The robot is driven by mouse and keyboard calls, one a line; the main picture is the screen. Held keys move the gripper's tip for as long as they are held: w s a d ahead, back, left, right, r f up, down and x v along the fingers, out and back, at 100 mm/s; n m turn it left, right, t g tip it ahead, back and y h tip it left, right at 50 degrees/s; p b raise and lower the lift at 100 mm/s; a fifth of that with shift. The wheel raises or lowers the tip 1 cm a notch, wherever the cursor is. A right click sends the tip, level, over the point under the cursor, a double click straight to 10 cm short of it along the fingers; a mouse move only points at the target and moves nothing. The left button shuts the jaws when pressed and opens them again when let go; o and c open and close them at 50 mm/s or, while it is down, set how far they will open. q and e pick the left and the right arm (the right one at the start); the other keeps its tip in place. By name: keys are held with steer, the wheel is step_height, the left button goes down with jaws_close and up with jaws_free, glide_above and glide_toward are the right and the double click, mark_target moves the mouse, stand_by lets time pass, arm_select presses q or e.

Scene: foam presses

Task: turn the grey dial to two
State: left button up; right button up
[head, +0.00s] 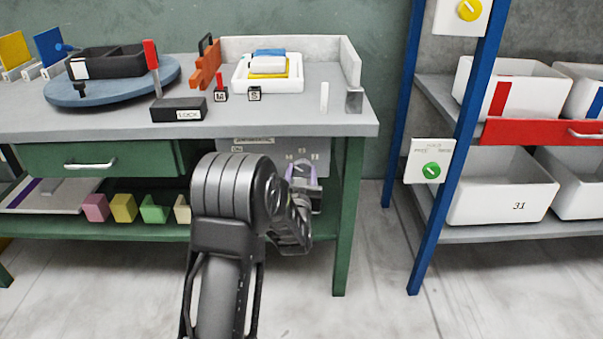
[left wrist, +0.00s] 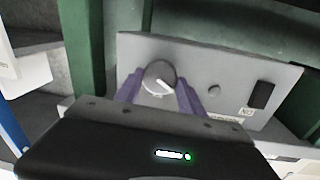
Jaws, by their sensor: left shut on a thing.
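The grey dial (left wrist: 160,75) is a round knob with a white pointer line, on a light grey panel (left wrist: 225,75) under the bench. My left gripper (head: 304,180) reaches under the bench top. In the left wrist view its two purple fingers (left wrist: 160,92) sit on either side of the dial and are shut on it. I cannot tell which number the pointer faces. My right gripper is not in view.
The green bench leg (head: 347,215) stands just right of my gripper, and the bench top (head: 300,122) is above it. Coloured blocks (head: 123,207) lie on the lower shelf.

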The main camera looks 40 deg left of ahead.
arm_select(q)
steer(key=shift+m, duration=0.3)
steer(key=m+p, duration=0.1)
steer(key=m, duration=0.1)
steer(key=shift+d+r+m, duration=0.1)
steer(key=shift+r+m, duration=0.05)
steer(key=shift+m, duration=0.25)
steer(key=m+p, duration=0.2)
steer(key=m, duration=0.1)
steer(key=shift+w+g, duration=0.1)
steer(key=shift+g, duration=0.2)
steer(key=m+p, duration=0.1)
steer(key=m, duration=0.1)
steer(key=shift+m, duration=0.4)
steer(key=shift+m+g+p, duration=0.3)
steer(key=shift+m+p, duration=0.4)
steer(key=shift+m, duration=0.2)
steer(key=o, duration=1.4)
steer(key=shift+c, duration=0.2)
